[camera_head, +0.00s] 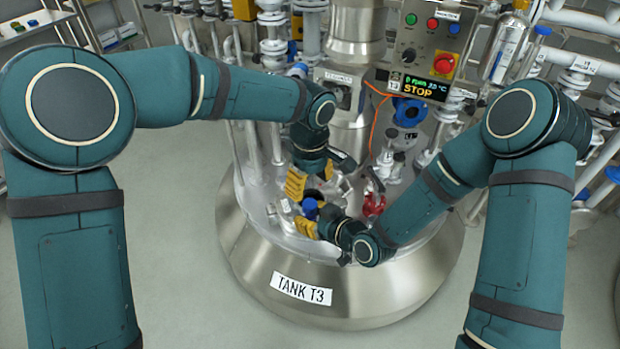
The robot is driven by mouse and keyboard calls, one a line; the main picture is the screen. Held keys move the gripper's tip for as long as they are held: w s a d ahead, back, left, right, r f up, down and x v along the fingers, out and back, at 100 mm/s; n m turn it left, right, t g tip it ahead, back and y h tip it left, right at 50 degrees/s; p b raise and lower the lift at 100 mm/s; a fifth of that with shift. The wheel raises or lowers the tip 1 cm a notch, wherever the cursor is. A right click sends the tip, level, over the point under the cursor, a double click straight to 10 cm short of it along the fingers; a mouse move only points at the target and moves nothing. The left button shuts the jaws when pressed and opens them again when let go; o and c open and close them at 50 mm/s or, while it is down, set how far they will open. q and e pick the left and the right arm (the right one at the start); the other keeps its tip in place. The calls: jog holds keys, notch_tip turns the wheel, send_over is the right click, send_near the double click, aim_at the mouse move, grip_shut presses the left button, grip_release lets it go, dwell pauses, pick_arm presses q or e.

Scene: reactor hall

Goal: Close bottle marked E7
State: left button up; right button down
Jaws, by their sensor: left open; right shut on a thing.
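A blue cap (310,208) shows between my two grippers, above the rim of the steel tank. It appears to be on a bottle whose body is mostly hidden by the fingers; no E7 mark can be read. My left gripper (297,184) is open, pointing down just above and behind the blue cap, with yellow finger pads. My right gripper (307,227) reaches in from the right, just below the cap, and is shut on what appears to be the bottle. Whether the cap is seated on a neck cannot be told.
The tank T3 (350,293) has a wide steel rim under both grippers. A red valve handle (374,204) is close to the right of them. A control panel (425,50) with a STOP display and pipes stand behind. Floor at lower left is clear.

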aim_at(310, 203)
pick_arm(q)
jog(key=n, duration=0.2)
jog(key=r+n, duration=0.1)
jog(key=shift+r+n, duration=0.1)
jog(key=shift+n, duration=0.3)
jog(key=shift+f, duration=4.05)
grip_shut()
